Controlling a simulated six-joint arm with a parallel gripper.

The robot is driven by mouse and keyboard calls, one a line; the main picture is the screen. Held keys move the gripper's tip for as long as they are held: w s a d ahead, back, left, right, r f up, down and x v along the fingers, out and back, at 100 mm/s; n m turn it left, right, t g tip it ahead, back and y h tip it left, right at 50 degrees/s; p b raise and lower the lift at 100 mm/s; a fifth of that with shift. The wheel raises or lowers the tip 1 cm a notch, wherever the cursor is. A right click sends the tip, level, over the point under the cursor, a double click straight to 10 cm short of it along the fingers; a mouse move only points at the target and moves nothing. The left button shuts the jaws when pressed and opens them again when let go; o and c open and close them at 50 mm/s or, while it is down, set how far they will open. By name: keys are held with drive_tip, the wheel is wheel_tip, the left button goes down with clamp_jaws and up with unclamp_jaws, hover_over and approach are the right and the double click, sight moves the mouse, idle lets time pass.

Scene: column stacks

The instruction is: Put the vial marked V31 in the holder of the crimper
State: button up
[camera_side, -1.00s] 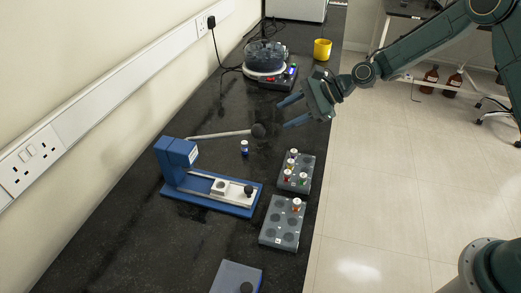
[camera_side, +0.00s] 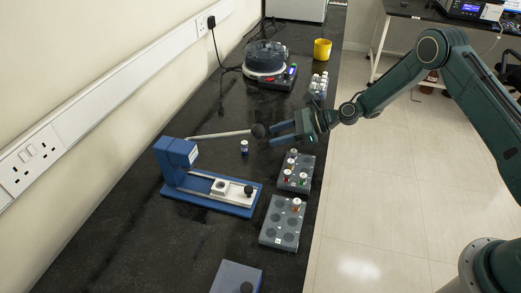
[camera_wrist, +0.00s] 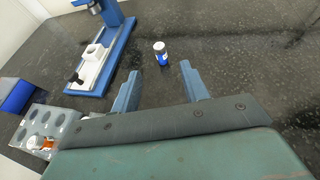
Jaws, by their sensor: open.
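A small vial with a white cap and a blue band (camera_side: 244,147) stands alone on the dark bench; its marking is too small to read. It also shows in the wrist view (camera_wrist: 161,56), ahead of and between my finger tips. My gripper (camera_side: 270,135) is open and empty, to the right of this vial and apart from it. The blue crimper (camera_side: 175,158) stands left of the vial, its long lever reaching right towards my gripper. Its white holder block (camera_side: 219,187) sits on the base slide and looks empty; it also shows in the wrist view (camera_wrist: 93,53).
A grey rack (camera_side: 305,160) holds several vials with coloured bands, below my gripper in the picture. A nearer rack (camera_side: 278,225) holds one orange-banded vial (camera_side: 296,204). Several vials (camera_side: 318,85) stand farther back. A blue box (camera_side: 232,277) lies in front; a yellow cup (camera_side: 322,49) is behind.

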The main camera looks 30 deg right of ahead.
sight(239, 153)
drive_tip(key=shift+x, duration=3.95)
drive_tip(key=shift+f, duration=0.1)
drive_tip(key=shift+x, duration=2.55)
clamp_jaws()
wheel_tip(239, 153, up, 20)
